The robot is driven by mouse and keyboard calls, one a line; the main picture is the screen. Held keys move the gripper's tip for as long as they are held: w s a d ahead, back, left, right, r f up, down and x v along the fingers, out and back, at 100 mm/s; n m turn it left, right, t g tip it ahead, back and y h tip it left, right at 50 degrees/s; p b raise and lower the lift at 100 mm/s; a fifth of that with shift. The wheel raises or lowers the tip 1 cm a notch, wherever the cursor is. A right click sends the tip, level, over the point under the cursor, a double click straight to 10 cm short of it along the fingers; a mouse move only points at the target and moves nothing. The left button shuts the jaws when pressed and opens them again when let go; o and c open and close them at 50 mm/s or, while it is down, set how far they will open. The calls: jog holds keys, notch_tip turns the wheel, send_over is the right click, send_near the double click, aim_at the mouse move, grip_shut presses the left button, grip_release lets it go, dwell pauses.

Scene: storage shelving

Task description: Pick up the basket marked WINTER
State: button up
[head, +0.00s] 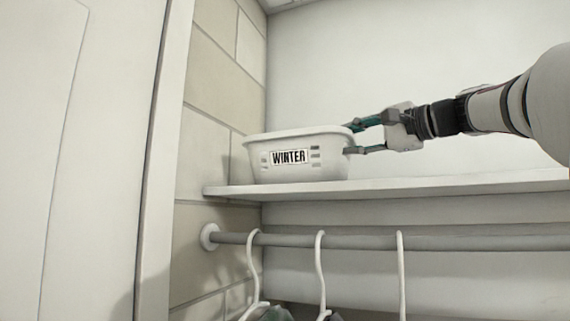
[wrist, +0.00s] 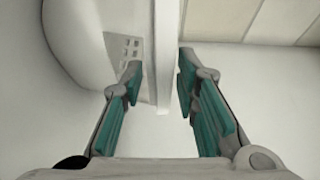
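The white basket (head: 290,149) carries a label reading WINTER on its front. It stands upright on the white shelf (head: 420,186), near the left end. My gripper (head: 347,138) is at the basket's right side, with one finger over the rim and the other lower, beside the right wall. In the wrist view, the fingers of my gripper (wrist: 159,65) are spread on either side of a pale strip that looks like the rim. Gaps show on both sides of it. The slotted wall of the basket (wrist: 118,42) shows left of the strip. Part of the right wall is hidden behind the fingers.
A tiled side wall (head: 205,130) rises close to the basket's left. A grey rail (head: 470,241) runs below the shelf, with several white hangers (head: 320,270) on it. A white panel (head: 70,160) stands at far left.

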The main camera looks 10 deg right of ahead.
jog(key=shift+w+a, duration=0.15)
jog(key=shift+w, duration=0.15)
grip_shut()
